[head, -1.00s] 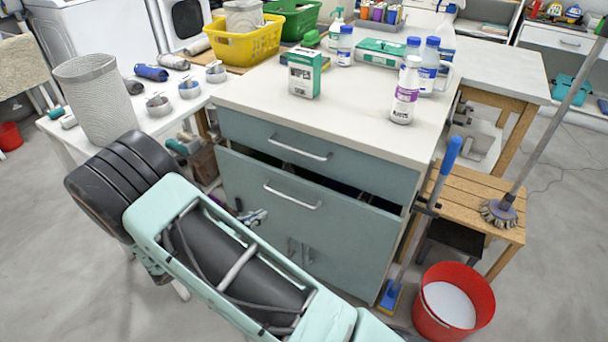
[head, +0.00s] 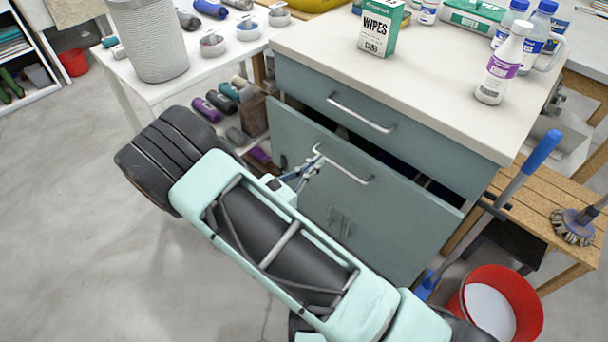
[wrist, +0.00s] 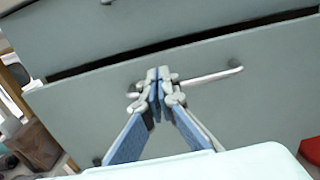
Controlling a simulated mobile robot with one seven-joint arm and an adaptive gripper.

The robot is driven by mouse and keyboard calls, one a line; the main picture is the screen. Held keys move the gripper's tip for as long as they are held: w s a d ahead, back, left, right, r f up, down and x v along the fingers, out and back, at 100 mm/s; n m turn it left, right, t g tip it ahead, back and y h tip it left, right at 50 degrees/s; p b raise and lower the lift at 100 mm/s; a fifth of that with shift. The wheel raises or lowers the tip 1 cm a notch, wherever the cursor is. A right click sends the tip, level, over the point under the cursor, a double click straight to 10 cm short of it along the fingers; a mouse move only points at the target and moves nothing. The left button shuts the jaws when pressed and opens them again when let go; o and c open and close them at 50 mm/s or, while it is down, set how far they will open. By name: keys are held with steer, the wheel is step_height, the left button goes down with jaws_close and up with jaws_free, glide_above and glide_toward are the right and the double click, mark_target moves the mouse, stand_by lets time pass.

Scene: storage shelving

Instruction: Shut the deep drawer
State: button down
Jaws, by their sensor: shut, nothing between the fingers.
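The deep drawer (head: 400,222) is the lower, tall grey-green front of the cabinet. It stands partly open, with a dark gap along its top edge. Its metal bar handle (head: 345,168) runs across the upper part of the front. My gripper (head: 318,160) is at the left end of this handle, with its fingers together and nothing between them. In the wrist view the closed fingertips (wrist: 157,76) overlap the handle (wrist: 205,80) near its left end, in front of the drawer front (wrist: 250,115). I cannot tell whether they touch it.
The shallow upper drawer (head: 350,110) looks shut. Bottles and a wipes box (head: 381,27) stand on the countertop. A red bucket (head: 530,300), a blue-handled tool (head: 541,152) and a wooden bench (head: 560,205) are at the right. A white table (head: 135,85) is at the left.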

mark_target(339, 144)
steer(key=b+x, duration=0.1)
steer(key=x, duration=0.5)
steer(key=shift+w, duration=0.15)
steer(key=shift+d, duration=0.1)
steer(key=x, duration=0.5)
steer(key=shift+w+d+p, duration=0.15)
steer(key=shift+d+p, duration=0.05)
steer(key=shift+p, duration=0.1)
steer(key=shift+a+r, duration=0.1)
steer(key=shift+s+a, duration=0.2)
steer(key=shift+s, duration=0.05)
steer(key=p+v, duration=0.2)
steer(key=v, duration=1.1)
steer(key=shift+s, duration=0.25)
